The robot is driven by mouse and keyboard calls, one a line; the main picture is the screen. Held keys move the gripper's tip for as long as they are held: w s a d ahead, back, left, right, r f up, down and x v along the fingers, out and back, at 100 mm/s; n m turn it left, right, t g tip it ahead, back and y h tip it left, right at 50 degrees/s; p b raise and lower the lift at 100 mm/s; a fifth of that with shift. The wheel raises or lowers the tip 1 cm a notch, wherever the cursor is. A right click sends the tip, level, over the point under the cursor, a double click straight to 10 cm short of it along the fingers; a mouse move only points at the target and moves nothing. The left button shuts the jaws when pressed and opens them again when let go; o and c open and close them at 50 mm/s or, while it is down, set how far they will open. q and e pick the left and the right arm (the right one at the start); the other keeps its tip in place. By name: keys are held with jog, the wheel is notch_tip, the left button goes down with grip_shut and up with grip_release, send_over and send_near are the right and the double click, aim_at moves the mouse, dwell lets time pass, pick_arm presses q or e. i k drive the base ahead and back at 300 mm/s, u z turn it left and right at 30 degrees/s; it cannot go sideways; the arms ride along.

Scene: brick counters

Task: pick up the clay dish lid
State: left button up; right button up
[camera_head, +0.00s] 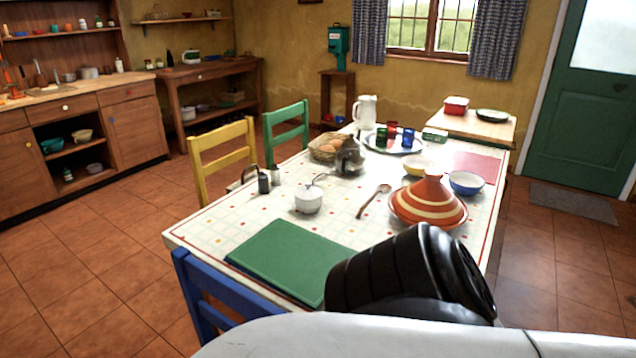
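The clay dish lid (428,205) is an orange cone with cream bands and a knob on top. It stands upright toward the right side of the long dining table (330,218). It seems to sit on a low dish, but the base under it is hard to make out. A black and white part of my own arm fills the bottom right of the view, in front of the table and apart from the lid. Neither gripper's fingers show.
A blue bowl (466,183) and a yellow bowl (417,166) stand close behind the lid. A wooden spoon (374,200) lies to its left, with a white sugar pot (308,200) beyond. A green mat (290,262) lies in front. A blue chair (205,300) stands at the near edge.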

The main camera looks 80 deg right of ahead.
aim_at(428, 200)
jog(key=k, duration=0.7)
jog(key=z, duration=0.7)
